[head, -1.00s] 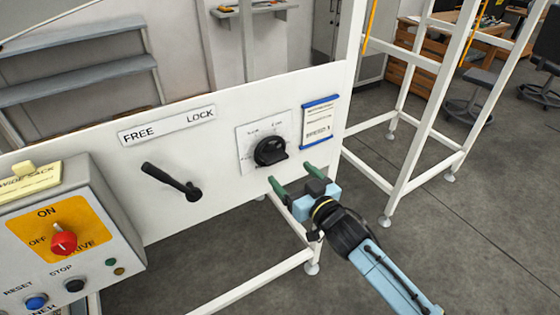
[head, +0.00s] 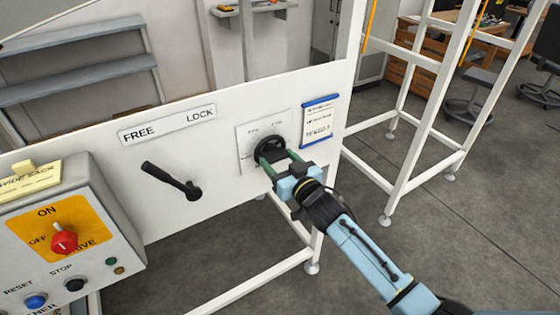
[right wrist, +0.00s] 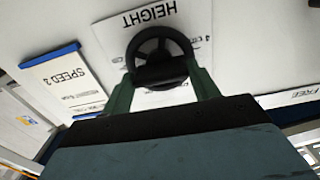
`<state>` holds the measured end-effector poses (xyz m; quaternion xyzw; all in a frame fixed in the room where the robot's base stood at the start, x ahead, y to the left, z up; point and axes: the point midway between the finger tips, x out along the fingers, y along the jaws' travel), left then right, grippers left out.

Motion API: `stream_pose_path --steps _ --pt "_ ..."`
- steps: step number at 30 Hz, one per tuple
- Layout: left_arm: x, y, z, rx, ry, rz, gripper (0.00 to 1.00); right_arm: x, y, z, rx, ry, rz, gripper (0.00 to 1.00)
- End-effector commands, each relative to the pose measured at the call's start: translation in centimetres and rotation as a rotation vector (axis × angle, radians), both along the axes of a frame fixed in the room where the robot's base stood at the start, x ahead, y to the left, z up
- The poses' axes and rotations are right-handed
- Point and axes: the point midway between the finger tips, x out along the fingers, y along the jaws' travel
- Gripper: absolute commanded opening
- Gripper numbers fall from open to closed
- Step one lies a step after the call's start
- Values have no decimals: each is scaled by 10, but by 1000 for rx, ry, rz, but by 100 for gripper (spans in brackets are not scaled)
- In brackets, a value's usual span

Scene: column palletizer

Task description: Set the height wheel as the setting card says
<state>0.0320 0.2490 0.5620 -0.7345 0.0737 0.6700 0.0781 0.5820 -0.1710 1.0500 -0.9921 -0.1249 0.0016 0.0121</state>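The height wheel (head: 270,147) is a black round knob with a raised grip bar on a white dial plate (head: 245,133) on the machine's panel. In the right wrist view the wheel (right wrist: 161,52) is under the word HEIGHT, with its bar between my fingers. My right gripper (head: 279,158) is open around the bar; whether the fingers touch it is unclear. The blue-edged setting card (head: 318,122) hangs right of the wheel. In the right wrist view the card (right wrist: 65,83) reads SPEED 2; its smaller text is unclear. The wheel's setting is not readable. My left gripper is out of view.
A black lever (head: 172,181) sits left of the wheel, below a FREE/LOCK label (head: 168,125). A control box (head: 60,225) with a red knob and buttons stands at left. White frame legs (head: 420,110) stand at right over open floor.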

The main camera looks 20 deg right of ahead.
Motion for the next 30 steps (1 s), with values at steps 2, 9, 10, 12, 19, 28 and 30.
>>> stream_pose_path --steps 2,9,10,12,19,28,30 --pt "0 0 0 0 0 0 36 0 0 0 0 0 0 45" --pt "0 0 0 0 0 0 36 0 0 0 -9 -2 0 37" --pt "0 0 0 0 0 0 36 0 0 0 -14 -3 0 37" --pt "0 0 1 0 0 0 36 0 0 0 -29 -7 0 37" --pt "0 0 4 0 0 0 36 0 0 0 -142 -36 0 37" --pt "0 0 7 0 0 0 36 0 0 0 -401 -103 0 37" --pt "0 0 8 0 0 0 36 0 0 0 -465 -119 0 37"
